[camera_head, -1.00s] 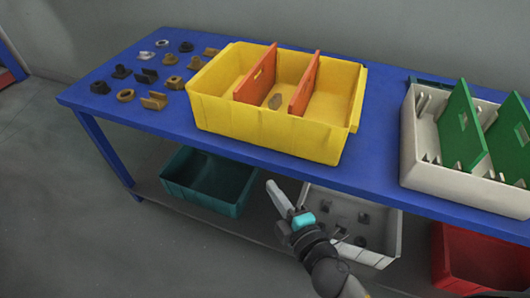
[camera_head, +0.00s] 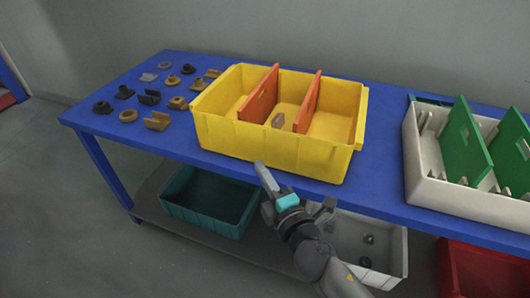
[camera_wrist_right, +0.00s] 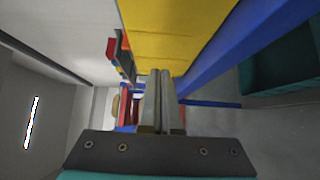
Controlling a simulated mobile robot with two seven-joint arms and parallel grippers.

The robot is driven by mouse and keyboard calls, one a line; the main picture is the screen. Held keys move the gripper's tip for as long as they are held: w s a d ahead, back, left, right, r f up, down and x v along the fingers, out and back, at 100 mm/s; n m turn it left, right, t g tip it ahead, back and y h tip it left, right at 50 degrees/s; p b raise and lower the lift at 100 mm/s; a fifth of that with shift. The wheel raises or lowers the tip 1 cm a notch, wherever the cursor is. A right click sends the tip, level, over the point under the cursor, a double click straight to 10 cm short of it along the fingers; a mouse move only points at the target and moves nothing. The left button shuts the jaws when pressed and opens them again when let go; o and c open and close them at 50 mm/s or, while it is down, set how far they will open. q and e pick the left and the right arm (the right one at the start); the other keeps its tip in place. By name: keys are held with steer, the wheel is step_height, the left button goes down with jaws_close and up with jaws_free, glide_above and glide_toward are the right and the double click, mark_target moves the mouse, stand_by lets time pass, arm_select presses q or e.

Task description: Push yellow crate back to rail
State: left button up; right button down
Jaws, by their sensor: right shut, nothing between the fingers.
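The yellow crate (camera_head: 270,149) stands upright on the blue table (camera_head: 384,188), its front wall near the table's front edge. My right gripper (camera_head: 261,166) is shut and empty, just in front of the crate's front wall. In the right wrist view, its closed fingers (camera_wrist_right: 163,100) point at the yellow wall (camera_wrist_right: 170,40); I cannot tell whether they touch it. I cannot make out a rail behind the crate. My left gripper is not in view.
Several brown, black and grey parts (camera_head: 154,97) lie left of the crate. A white crate (camera_head: 460,205) with green dividers stands on the right, with bare table between. Below are a teal bin (camera_head: 212,205), a light grey bin (camera_head: 385,265) and a red bin (camera_head: 480,270).

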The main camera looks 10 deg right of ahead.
mark_target(258, 143)
steer(key=w, duration=0.2)
steer(key=w+d, duration=0.1)
steer(key=w, duration=0.1)
steer(key=shift+w+d, duration=0.1)
steer(key=shift+w, duration=0.1)
steer(key=shift+w+d, duration=0.25)
steer(key=shift+w, duration=0.15)
steer(key=shift+w+d, duration=0.1)
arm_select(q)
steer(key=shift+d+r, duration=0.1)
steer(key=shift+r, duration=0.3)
